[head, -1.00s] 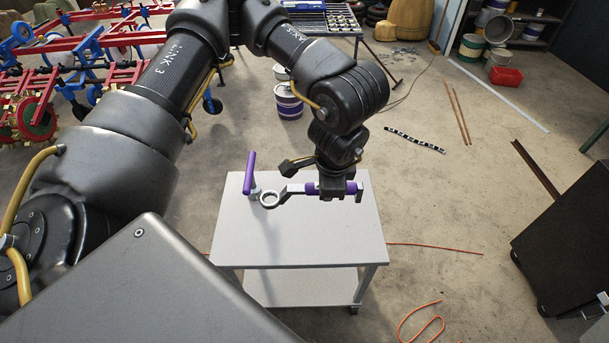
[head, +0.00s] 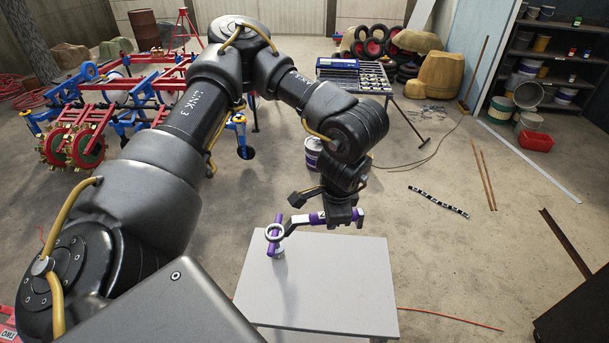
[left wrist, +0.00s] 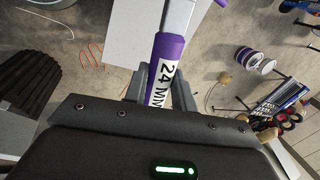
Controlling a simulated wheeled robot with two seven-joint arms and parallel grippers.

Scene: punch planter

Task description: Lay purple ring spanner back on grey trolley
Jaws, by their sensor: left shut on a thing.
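The purple ring spanner (head: 315,218) has a purple handle and silver ends; its ring end points left in the head view. My left gripper (head: 338,216) is shut on its handle and holds it level above the far side of the grey trolley (head: 318,290). In the left wrist view the spanner's handle (left wrist: 163,62) runs up between the fingers and shows a white "24 MM" label. My right gripper is not in view.
The rest of the trolley top is bare. A white and purple bucket (head: 312,153) stands on the floor beyond.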

